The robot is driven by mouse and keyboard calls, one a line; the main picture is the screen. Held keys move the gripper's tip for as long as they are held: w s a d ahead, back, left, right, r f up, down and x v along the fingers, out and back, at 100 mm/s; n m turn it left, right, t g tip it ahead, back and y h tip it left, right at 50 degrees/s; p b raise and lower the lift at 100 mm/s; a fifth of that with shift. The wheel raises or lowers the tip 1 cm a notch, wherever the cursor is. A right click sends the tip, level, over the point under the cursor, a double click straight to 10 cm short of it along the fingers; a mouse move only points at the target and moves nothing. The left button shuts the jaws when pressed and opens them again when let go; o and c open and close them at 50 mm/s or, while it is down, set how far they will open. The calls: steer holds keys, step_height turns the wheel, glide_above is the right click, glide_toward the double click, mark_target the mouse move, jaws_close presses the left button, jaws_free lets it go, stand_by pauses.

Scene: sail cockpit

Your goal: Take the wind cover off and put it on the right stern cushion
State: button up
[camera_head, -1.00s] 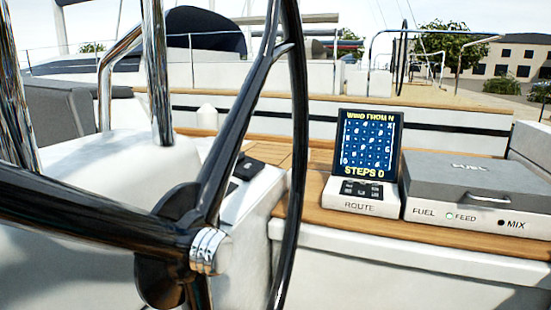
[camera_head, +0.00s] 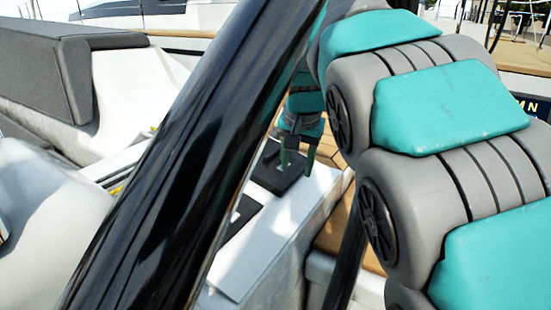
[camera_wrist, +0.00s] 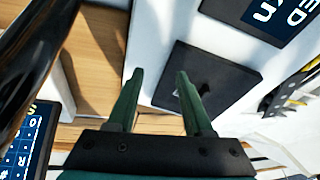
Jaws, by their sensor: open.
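The wind cover appears to be the black square piece (camera_head: 272,178) on the white console; it also shows in the wrist view (camera_wrist: 228,82). It lies flat, with a small raised feature partly hidden behind a finger. My gripper (camera_head: 297,158) is open, its two green fingers pointing down over the cover's far right edge. In the wrist view my gripper (camera_wrist: 160,74) has its right finger over the cover and its left finger beside the console edge.
A thick black wheel spoke (camera_head: 185,165) crosses the head view in front of the console. An uncovered dark blue display (camera_wrist: 268,14) sits beside the cover. The route screen (camera_wrist: 32,135) is at lower left in the wrist view. My arm fills the right of the head view.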

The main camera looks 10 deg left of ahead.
mark_target(272, 153)
steer(key=w+a+m, duration=0.1)
steer(key=w+a, duration=0.1)
steer(key=w+a+r+m+t, duration=0.1)
steer(key=w+a, duration=0.1)
steer(key=a, duration=0.1)
steer(key=w+a, duration=0.2)
steer(key=w, duration=0.1)
steer(key=shift+a+r+m+t, duration=0.2)
steer(key=shift+r+m+t, duration=0.2)
steer(key=x, duration=0.2)
steer(key=b+x, duration=0.1)
steer(key=x, duration=0.2)
steer(key=shift+w+d, duration=0.1)
steer(key=shift+w, duration=0.25)
steer(key=shift+c, duration=0.3)
jaws_close()
